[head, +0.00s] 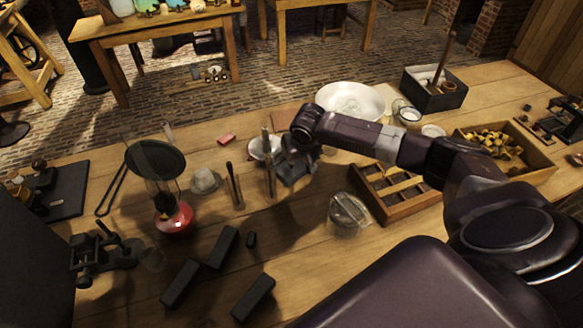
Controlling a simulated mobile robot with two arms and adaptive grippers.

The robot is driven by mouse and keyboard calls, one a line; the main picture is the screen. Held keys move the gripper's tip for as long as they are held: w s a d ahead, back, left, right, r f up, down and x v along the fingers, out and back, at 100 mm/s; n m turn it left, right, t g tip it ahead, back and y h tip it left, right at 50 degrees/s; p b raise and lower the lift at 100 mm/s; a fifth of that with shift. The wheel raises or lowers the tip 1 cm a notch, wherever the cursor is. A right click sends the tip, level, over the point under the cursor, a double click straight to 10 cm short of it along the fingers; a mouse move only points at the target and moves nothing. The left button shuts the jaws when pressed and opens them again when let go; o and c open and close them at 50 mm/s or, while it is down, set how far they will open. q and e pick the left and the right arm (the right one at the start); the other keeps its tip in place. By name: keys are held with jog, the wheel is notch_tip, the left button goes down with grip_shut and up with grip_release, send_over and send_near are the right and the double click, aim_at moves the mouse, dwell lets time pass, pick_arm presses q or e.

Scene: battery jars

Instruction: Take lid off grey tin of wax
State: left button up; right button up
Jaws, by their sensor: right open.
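My right gripper (289,177) reaches in from the right and points down at the middle of the workbench (300,235). It is open, with its dark fingers low over the wood. I cannot make out a grey tin of wax or its lid for certain. The area under and behind the gripper is partly hidden by it. A round glassy container with a grey strip across its top (348,213) stands to the right of and nearer than the gripper. My left gripper is not in view.
A small white bowl (262,148) and upright tools (269,170) stand close left of the gripper. A red-based lamp (174,219) is farther left. Dark blocks (222,247) lie in front. A wooden compartment tray (408,203) and large white basin (365,98) lie right and behind.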

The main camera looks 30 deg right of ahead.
jog(key=shift+s, duration=0.1)
grip_shut()
dwell(0.4)
